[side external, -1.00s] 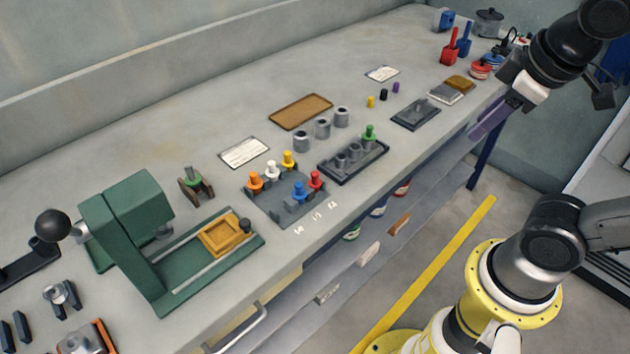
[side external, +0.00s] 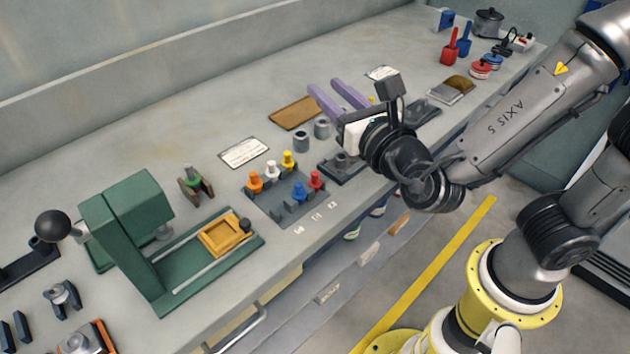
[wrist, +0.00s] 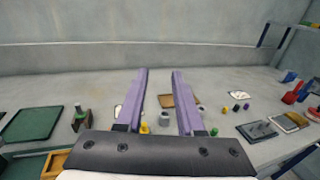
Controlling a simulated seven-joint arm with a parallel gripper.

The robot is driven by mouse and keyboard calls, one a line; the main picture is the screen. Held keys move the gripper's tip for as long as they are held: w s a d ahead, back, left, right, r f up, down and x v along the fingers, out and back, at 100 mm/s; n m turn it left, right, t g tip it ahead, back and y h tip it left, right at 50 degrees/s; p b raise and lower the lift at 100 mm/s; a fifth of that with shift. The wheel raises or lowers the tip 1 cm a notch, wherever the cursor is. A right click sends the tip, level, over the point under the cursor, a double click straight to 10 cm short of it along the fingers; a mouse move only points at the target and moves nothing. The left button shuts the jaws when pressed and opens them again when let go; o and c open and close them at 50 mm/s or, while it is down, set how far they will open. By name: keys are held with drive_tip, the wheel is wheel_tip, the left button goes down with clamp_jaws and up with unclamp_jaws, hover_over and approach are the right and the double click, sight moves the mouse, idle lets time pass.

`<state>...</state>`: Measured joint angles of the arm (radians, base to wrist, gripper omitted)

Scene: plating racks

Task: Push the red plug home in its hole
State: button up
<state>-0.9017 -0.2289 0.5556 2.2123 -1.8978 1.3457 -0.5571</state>
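The red plug (side external: 315,180) stands upright at the right end of a low grey rack (side external: 262,205), beside a blue plug (side external: 299,191). Orange (side external: 254,182), white (side external: 272,169) and yellow (side external: 288,159) plugs stand behind them. I cannot tell how deep the red plug sits. My gripper (side external: 324,86) is above the bench, up and to the right of this rack. In the wrist view my gripper's (wrist: 159,72) two purple fingers are wide apart with nothing between them. The red plug is not visible in the wrist view, where the gripper's body covers the near area.
A green press (side external: 125,235) with a wooden frame (side external: 222,236) stands left of the rack. A dark holder (side external: 343,168) and grey cylinders (side external: 302,141) are to the right, partly behind my gripper. A brown tray (side external: 290,113) lies behind. A white card (side external: 244,152) lies behind the rack.

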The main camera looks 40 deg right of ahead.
sight(317, 179)
wheel_tip(317, 179, down, 22)
drive_tip(key=shift+a+r, duration=0.15)
drive_tip(key=shift+r, duration=0.1)
drive_tip(key=shift+x, duration=3.75)
drive_tip(key=shift+a+f, duration=0.1)
clamp_jaws()
